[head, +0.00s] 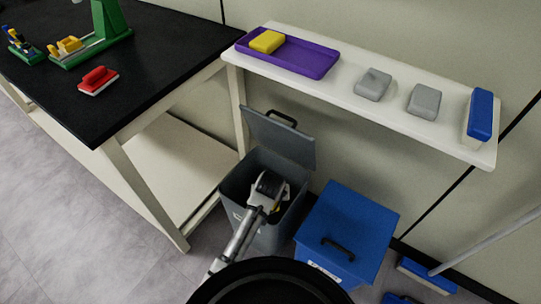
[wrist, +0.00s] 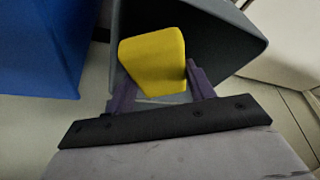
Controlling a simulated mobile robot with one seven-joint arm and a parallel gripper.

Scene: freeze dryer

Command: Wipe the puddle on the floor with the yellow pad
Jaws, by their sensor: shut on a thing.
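My gripper (wrist: 157,82) is shut on a yellow pad (wrist: 153,58), held between its two purple fingers in the wrist view. In the head view my gripper (head: 270,200) is down in the mouth of the open grey bin (head: 232,190), and only a bit of yellow shows beside it. A second yellow pad (head: 267,41) lies on the purple tray (head: 313,66) on the white shelf. I cannot make out a puddle on the visible floor.
The bin's lid (head: 280,138) stands raised behind my gripper. A closed blue bin (head: 347,232) stands to its right. Two grey pads (head: 373,85) and a blue-and-white sponge (head: 480,117) are on the shelf. A black-topped table (head: 150,60) holds a red block (head: 98,79). Floor at left is clear.

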